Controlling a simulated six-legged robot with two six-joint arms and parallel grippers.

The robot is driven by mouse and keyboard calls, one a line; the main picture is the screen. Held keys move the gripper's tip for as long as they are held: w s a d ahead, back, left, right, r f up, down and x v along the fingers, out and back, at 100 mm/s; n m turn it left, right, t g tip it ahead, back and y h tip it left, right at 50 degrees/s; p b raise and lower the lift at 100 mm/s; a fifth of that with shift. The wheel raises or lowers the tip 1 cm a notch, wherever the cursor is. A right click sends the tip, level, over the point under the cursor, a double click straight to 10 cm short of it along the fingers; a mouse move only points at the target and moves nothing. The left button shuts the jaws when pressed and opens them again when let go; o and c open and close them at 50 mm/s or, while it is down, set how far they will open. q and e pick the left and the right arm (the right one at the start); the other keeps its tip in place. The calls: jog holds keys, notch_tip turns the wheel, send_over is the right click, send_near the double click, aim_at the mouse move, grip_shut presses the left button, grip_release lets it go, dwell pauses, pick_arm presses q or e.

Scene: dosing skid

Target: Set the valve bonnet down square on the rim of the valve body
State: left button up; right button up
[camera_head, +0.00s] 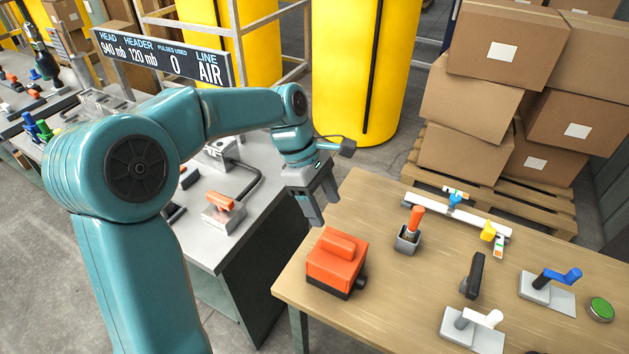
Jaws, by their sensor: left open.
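My left gripper (322,208) points down with its grey fingers apart and nothing between them. It hangs near the gap between the grey bench and the wooden table, up and left of an orange block. The orange block (337,260) has a raised bar on top, a dark base and a dark stub at its right side. It sits at the table's left front corner. A grey block with an orange handle (223,208) is on the grey bench. I cannot tell which pieces are the valve bonnet and valve body. No open rim shows clearly. My right gripper is out of view.
The wooden table (400,306) also holds a grey cup with an orange-handled tool (408,238), a white rail (465,214), a dark upright handle (474,275), a blue lever (556,280) and a green disc (600,308). Stacked cartons (470,100) and yellow tanks stand behind.

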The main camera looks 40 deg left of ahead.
pick_arm(q)
jog(key=v, duration=0.5)
jog(key=shift+a+r, duration=0.1)
jog(key=shift+r, duration=0.1)
dwell(0.4)
